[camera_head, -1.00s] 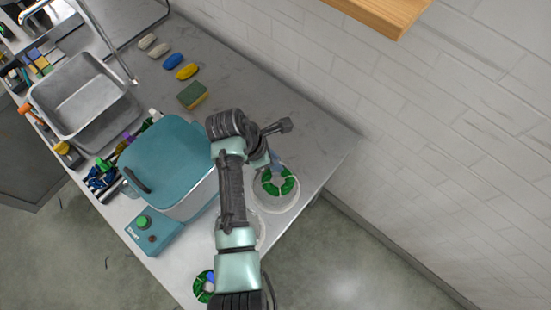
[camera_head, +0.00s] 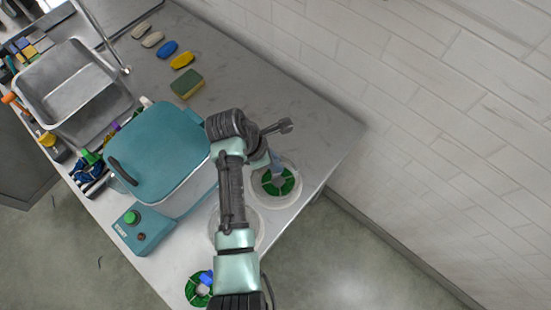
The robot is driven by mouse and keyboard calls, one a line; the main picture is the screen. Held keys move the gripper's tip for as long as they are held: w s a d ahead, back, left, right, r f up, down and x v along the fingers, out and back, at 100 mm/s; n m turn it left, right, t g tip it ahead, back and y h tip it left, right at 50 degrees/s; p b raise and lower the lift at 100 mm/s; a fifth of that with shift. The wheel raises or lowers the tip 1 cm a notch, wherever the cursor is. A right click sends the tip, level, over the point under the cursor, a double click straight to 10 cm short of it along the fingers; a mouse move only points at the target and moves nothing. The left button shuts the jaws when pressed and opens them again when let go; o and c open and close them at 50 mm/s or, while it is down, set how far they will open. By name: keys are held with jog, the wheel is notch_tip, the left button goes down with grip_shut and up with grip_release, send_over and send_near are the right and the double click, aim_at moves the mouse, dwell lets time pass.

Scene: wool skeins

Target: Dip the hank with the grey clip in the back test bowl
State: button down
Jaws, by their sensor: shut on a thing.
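The back test bowl (camera_head: 292,199) is a pale round bowl near the counter's right end, with a green segmented ring (camera_head: 278,183) inside. My gripper (camera_head: 275,164) is over its upper left side, mostly hidden by my arm. It is shut on a small bluish thing at the bowl, taken as the hank. I cannot make out the grey clip or tell how deep the hank hangs. A second pale bowl (camera_head: 257,232) is partly behind my forearm.
A teal-lidded tub (camera_head: 165,150) and a teal control box (camera_head: 143,230) with a green button stand left of my arm. A steel sink (camera_head: 65,85) is farther left. A sponge (camera_head: 187,84) and several coloured skeins (camera_head: 167,48) lie along the back. A white brick wall rises behind.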

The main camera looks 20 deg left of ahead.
dwell(0.4)
jog(key=shift+s+a+f, duration=0.4)
jog(key=shift+a+f, duration=0.05)
jog(key=shift+a, duration=0.15)
jog(key=shift+w+d+r+p, duration=0.45)
jog(key=shift+d+p, duration=0.15)
jog(key=shift+p, duration=0.15)
jog(key=shift+s+a+f, duration=0.45)
jog(key=shift+a, duration=0.15)
jog(key=shift+r, duration=0.1)
